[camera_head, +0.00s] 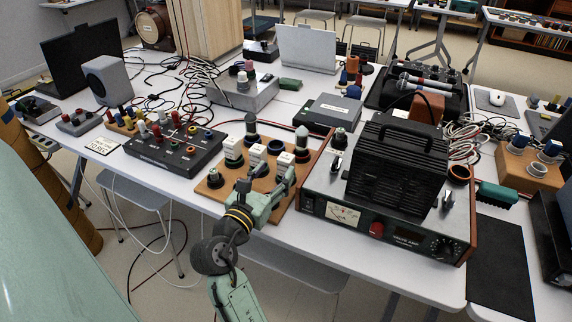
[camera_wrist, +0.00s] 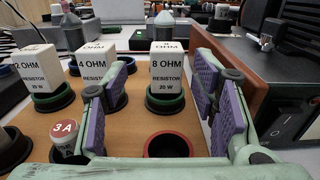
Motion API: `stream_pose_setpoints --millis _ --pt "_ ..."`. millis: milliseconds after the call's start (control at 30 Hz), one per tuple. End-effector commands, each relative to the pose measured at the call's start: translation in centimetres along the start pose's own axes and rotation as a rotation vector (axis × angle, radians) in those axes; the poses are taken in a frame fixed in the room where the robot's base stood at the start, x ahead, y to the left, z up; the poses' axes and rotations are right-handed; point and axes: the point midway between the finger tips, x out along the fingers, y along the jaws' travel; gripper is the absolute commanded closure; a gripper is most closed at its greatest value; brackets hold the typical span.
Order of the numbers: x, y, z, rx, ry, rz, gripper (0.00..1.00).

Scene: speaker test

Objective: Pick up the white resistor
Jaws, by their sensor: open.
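Several white block resistors stand upright in dark round holders on a wooden board (camera_head: 209,187). In the wrist view one reads 8 OHM (camera_wrist: 168,72), one 4 OHM (camera_wrist: 95,72) and one 2 OHM (camera_wrist: 38,72). In the head view, white blocks show at the left (camera_head: 233,148), middle (camera_head: 257,153) and right (camera_head: 285,160). My gripper (camera_head: 266,188) is open and empty at the board's near side. In the wrist view its purple-padded fingers (camera_wrist: 163,84) frame the 8 OHM resistor, which stands beyond them in a green-ringed holder. The left finger partly covers the 4 OHM holder.
An empty red-ringed holder (camera_wrist: 170,144) lies nearer my gripper, with a white-and-red cylinder marked 3A (camera_wrist: 68,140) to its left. A wood-sided amplifier (camera_head: 400,225) stands close on the right. A black box with knobs (camera_head: 170,152) stands on the left.

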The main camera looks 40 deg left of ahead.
Motion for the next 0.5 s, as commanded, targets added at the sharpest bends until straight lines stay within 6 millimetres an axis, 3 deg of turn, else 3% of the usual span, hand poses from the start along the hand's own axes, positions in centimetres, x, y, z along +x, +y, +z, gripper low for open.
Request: stream_pose_setpoints --millis 333,500 --pt "4.3 -0.8 0.7 -0.001 -0.002 -0.001 0.47" --pt "5.2 -0.7 0.5 -0.001 -0.001 0.001 0.47"
